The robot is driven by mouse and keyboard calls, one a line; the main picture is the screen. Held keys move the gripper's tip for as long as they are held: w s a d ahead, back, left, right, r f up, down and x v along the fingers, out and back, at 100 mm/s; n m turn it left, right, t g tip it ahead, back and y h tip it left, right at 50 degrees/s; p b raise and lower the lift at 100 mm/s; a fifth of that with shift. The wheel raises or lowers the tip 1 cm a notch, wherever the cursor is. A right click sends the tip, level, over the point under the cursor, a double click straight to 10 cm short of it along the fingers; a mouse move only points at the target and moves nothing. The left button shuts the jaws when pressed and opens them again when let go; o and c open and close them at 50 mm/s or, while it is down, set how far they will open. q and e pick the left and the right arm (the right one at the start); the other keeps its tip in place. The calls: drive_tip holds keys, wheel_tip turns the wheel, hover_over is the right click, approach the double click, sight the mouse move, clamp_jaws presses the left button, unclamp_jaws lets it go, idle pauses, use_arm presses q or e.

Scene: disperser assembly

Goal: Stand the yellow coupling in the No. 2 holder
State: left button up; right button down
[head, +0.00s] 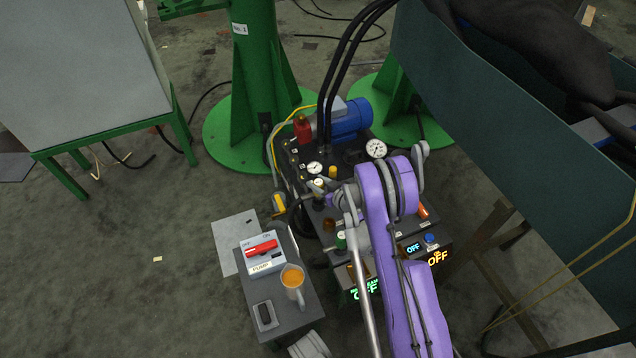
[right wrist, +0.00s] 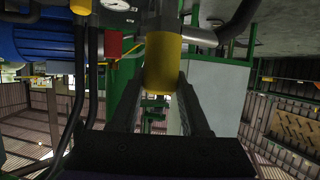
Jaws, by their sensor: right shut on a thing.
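The yellow coupling (head: 279,204) is a short cylinder at the left side of the machine in the head view. In the right wrist view the yellow coupling (right wrist: 162,65) stands between the two dark fingers of my right gripper (right wrist: 160,85), with a dark part and a grey pipe close above it. My right gripper (head: 297,202) comes from the purple arm at the right and is shut on the coupling. I cannot pick out the No. 2 holder for certain.
The machine has a blue motor (head: 350,119), a gauge (head: 375,149) and black hoses (head: 345,55). A small grey table (head: 289,322) in front carries a mug (head: 293,281) and a red-handled switch box (head: 262,252). Green stands (head: 256,90) rise behind. Open floor lies at left.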

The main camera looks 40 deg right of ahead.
use_arm(q)
drive_tip(key=shift+s+b+x, duration=0.25)
drive_tip(key=shift+b+x, duration=1.1)
drive_tip(key=shift+b, duration=0.3)
use_arm(e)
drive_tip(key=shift+f, duration=1.95)
use_arm(q)
drive_tip(key=shift+f, duration=0.1)
use_arm(e)
drive_tip(key=shift+c, duration=1.5)
unclamp_jaws()
